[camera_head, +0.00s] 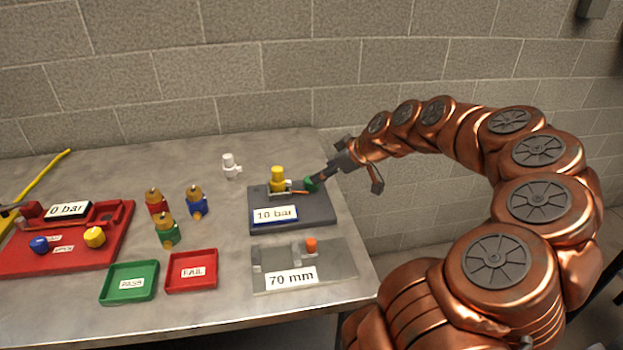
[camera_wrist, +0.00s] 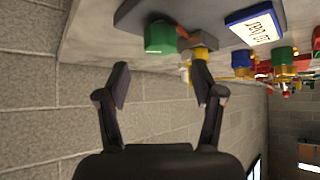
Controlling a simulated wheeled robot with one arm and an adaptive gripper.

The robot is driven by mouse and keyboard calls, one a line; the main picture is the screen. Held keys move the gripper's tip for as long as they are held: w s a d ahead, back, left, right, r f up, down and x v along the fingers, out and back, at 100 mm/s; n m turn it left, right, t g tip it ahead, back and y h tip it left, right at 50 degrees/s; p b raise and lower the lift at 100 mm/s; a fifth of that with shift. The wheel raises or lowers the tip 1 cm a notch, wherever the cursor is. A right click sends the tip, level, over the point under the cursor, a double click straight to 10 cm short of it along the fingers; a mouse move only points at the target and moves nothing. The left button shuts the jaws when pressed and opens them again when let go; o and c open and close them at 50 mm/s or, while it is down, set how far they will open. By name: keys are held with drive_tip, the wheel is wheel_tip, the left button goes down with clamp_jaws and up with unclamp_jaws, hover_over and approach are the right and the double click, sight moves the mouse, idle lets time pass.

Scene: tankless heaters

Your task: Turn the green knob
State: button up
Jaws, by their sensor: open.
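The green knob (camera_head: 311,184) is on the right side of a dark grey fixture (camera_head: 325,216) labelled "10 bar", which also bears a yellow-topped part (camera_head: 278,176). My gripper (camera_head: 332,178) is at the right of the knob, and in the head view one finger overlaps the knob's edge. In the wrist view the green knob (camera_wrist: 160,37) lies ahead of the fingertips, nearer the left finger. My gripper (camera_wrist: 161,80) is open, with nothing between its fingers. I cannot tell from the head view whether a finger touches the knob.
A plate labelled "70 mm" (camera_head: 345,270) with an orange part lies in front of the fixture. Green PASS (camera_head: 129,299) and red FAIL (camera_head: 191,287) trays, several coloured valves and a red panel (camera_head: 60,262) are to the left. A block wall stands behind the table.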

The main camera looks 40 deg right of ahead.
drive_tip(key=p+x, duration=0.1)
drive_tip(key=x, duration=0.5)
drive_tip(key=shift+w+a+f, duration=0.1)
drive_tip(key=shift+a+f, duration=0.05)
drive_tip(key=shift+f, duration=0.05)
drive_tip(key=c, duration=1.1)
